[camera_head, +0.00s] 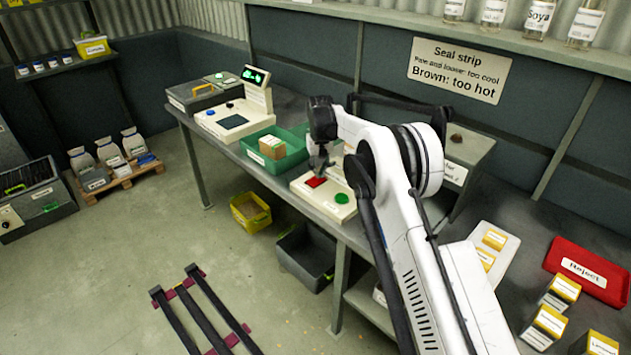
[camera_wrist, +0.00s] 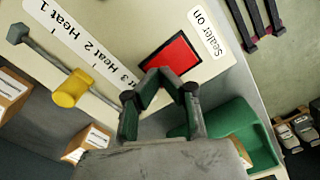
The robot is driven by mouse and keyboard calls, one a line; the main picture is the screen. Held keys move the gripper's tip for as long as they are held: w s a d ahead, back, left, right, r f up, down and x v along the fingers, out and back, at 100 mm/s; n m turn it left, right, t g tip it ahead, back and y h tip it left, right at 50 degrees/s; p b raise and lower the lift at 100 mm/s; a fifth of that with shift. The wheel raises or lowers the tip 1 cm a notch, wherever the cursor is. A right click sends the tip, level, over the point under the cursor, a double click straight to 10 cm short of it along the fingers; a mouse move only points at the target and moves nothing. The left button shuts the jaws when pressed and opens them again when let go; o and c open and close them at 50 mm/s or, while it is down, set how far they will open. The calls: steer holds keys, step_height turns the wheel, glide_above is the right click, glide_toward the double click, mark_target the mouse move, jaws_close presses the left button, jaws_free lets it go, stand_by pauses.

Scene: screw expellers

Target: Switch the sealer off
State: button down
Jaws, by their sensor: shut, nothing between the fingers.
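The sealer (camera_head: 316,204) is a cream unit on the bench, partly hidden by my arm in the head view. A red square switch (camera_head: 316,182) and a green round button (camera_head: 342,198) show on its front. My gripper (camera_head: 318,168) is just above the switch in the head view.
A yellow-knobbed lever (camera_wrist: 72,92) lies beside the heat scale (camera_wrist: 85,45) on the sealer. A green tray (camera_head: 285,162) holding a box stands left of the sealer. A red Reject tray (camera_head: 590,267) and yellow-topped boxes lie on the right bench.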

steer(key=shift+f, duration=0.35)
stand_by(0.3)
steer(key=shift+r+p, duration=0.65)
steer(key=shift+r, duration=2.9)
